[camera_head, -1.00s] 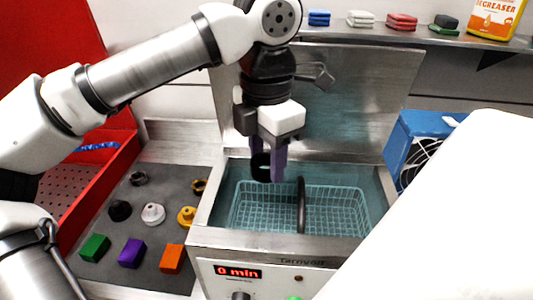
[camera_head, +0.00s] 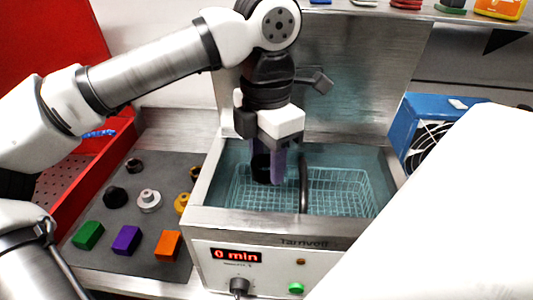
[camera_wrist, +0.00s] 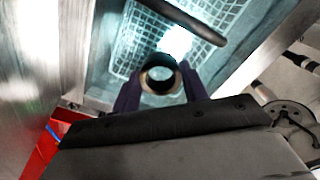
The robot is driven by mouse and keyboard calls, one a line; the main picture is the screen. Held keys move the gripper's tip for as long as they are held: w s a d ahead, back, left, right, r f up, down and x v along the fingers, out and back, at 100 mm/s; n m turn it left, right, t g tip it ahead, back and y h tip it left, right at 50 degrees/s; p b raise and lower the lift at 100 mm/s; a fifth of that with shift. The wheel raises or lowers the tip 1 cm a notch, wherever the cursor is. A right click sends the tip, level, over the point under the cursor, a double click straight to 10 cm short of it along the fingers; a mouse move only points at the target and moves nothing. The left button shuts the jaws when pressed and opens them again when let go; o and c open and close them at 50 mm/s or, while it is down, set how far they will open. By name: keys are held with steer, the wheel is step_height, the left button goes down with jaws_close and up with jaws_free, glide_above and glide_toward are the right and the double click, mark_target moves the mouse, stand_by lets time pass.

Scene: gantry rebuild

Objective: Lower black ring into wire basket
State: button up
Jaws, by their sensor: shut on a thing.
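The black ring (camera_head: 261,168) is held between the purple fingers of my gripper (camera_head: 267,178), which is shut on it and points down. In the wrist view the ring (camera_wrist: 160,62) shows as a short dark hollow cylinder between the fingertips. The wire basket (camera_head: 340,187) is a pale mesh basket in the open metal tank. A black upright handle (camera_head: 303,183) rises across it, to the right of the ring. The gripper and ring are over the left part of the basket. How far the ring is above the mesh floor, I cannot tell.
The metal tank rim (camera_head: 258,222) surrounds the basket, with a raised lid (camera_head: 365,85) behind. A blue fan box (camera_head: 420,135) stands right. A grey mat (camera_head: 110,235) at left carries coloured blocks and round parts. My white body covers the lower right.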

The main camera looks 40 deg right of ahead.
mark_target(267, 181)
steer(key=shift+f+b, duration=1.9)
steer(key=shift+f, duration=0.7)
steer(key=shift+f+b, duration=1.95)
steer(key=shift+f, duration=0.55)
steer(key=o, duration=1.2)
steer(key=shift+c, duration=0.2)
steer(key=shift+r, duration=0.1)
step_height(267, 181, up, 14)
